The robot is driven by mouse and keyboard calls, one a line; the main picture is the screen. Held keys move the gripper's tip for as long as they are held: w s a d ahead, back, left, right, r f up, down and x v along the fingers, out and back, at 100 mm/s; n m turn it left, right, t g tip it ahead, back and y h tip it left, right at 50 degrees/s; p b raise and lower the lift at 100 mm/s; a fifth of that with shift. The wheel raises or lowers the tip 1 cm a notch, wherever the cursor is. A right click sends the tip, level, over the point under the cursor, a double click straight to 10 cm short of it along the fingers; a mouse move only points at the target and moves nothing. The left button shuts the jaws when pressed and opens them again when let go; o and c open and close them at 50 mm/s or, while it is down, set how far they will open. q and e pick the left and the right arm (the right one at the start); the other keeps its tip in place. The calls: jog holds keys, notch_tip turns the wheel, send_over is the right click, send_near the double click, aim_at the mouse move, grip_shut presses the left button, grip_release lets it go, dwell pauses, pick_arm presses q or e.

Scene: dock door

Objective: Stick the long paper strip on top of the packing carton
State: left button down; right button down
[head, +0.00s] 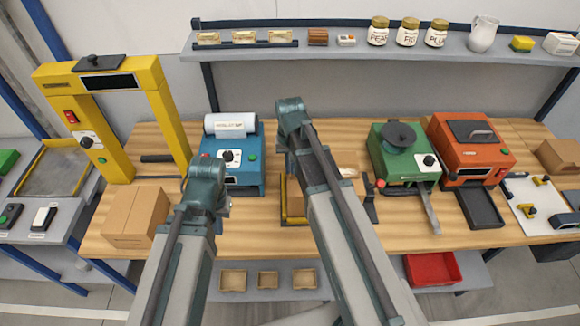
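A closed brown carton (136,216) stands on the front left of the wooden bench. A second brown carton (295,205) sits in a yellow-edged frame at the bench's middle, largely hidden behind my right arm. I cannot tell from the labels which is the packing carton. A blue machine (231,165) with a white labelled roll (230,125) stands behind my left arm. No long paper strip can be made out clearly. My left arm ends in front of the blue machine and my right arm crosses the middle carton. The fingers of both grippers are hidden.
A yellow arch (170,125) stands at the left of the bench. A green machine (403,155) and an orange machine (470,150) stand at the right. A shelf (350,43) with jars runs above. A red bin (432,268) is below. Bare bench shows around (255,235).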

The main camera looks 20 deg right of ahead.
dwell(0.3)
jog(key=c, duration=1)
grip_release()
notch_tip(320, 180, up, 14)
jog(key=p, duration=1.4)
jog(key=shift+f, duration=0.2)
jog(key=s+a+f+n+b, duration=0.3)
jog(key=s+a+f+b, duration=0.3)
jog(key=f+b, duration=0.3)
jog(key=s+a+f+n+h+b, duration=0.1)
jog(key=s+a+f+n+b, duration=0.2)
jog(key=s+a+f+b, duration=0.3)
notch_tip(320, 180, down, 5)
jog(key=s+b, duration=0.2)
jog(key=b, duration=0.3)
jog(key=shift+s+a+r+n, duration=0.2)
jog(key=shift+s+n, duration=0.1)
jog(key=shift+n, duration=0.1)
